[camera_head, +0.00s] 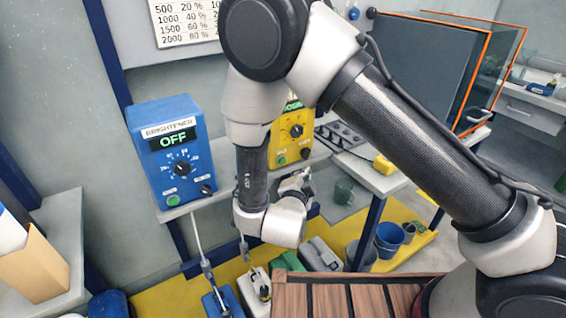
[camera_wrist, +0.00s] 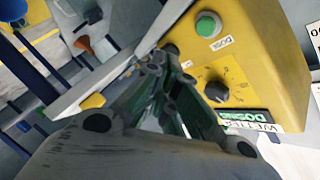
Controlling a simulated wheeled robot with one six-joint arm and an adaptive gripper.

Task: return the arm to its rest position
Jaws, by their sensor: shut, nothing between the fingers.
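My arm reaches across the head view, bent over at the elbow, with its wrist low in the middle. My gripper (camera_wrist: 158,65) is shut and empty in the wrist view. In the head view its end (camera_head: 297,183) is small and partly hidden by the wrist. It is close to the yellow control box (camera_head: 296,132), which also fills the upper right of the wrist view (camera_wrist: 262,62), with a green button and a dark knob. I cannot tell whether the fingers touch the box.
A blue control box (camera_head: 172,150) reading OFF stands left of my arm. Canisters (camera_head: 228,303) stand below, beside a wooden slatted top (camera_head: 345,297). Blue buckets (camera_head: 389,236) stand on the yellow floor strip. A glass-sided cabinet (camera_head: 437,65) with orange edges is at the back right.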

